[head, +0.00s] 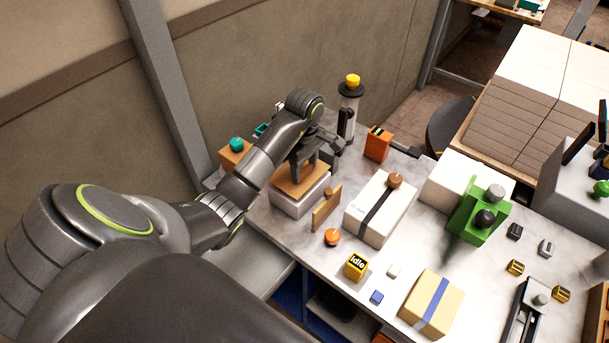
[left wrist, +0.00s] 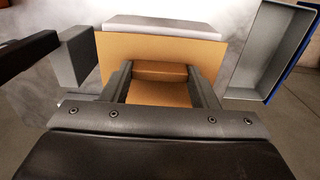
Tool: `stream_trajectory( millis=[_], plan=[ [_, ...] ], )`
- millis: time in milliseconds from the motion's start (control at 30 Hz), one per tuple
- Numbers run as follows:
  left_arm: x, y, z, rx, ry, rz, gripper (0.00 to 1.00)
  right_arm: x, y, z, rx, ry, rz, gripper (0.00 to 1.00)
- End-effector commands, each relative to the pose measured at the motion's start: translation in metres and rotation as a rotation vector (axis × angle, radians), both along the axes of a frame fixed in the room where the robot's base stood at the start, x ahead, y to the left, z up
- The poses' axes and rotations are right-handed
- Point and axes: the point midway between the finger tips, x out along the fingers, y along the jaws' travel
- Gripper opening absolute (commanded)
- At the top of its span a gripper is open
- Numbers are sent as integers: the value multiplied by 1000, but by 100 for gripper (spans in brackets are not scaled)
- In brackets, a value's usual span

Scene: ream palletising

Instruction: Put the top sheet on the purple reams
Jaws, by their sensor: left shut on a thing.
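My left gripper (head: 303,164) is shut on the raised block (left wrist: 160,70) of a flat tan top sheet (left wrist: 115,50). In the head view the tan sheet (head: 292,184) lies level on or just above a white stack (head: 300,202); I cannot tell whether they touch. A pale edge (left wrist: 160,22) shows beyond the sheet in the left wrist view. The fingers stand on both sides of the block. No purple reams can be made out in either view. My right gripper is not in view.
A white box with a dark strap (head: 365,222) and an upright tan piece (head: 327,208) stand to the right. An orange box (head: 378,143) and a yellow-topped post (head: 351,95) are behind. A grey open tray (left wrist: 237,75) shows in the left wrist view. Large stacks (head: 515,100) stand far right.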

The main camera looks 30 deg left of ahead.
Motion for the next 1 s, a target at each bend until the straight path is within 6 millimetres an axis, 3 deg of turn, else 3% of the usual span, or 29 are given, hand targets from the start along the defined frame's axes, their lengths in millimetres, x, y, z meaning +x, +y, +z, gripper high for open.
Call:
stream_trajectory(
  millis=[133, 500, 533, 667, 1000],
  plan=[
    [-2, -1, -18, -3, 6, 1, 31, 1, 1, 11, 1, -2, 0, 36],
    [-1, 0, -24, -1, 3, 1, 31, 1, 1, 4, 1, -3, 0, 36],
    [-1, 0, -22, -1, 3, 1, 58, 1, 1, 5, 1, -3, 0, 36],
    [-1, 0, -22, -1, 3, 1, 75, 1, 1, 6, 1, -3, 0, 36],
    [-1, 0, -21, -1, 4, 1, 76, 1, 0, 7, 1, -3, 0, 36]
  ],
)
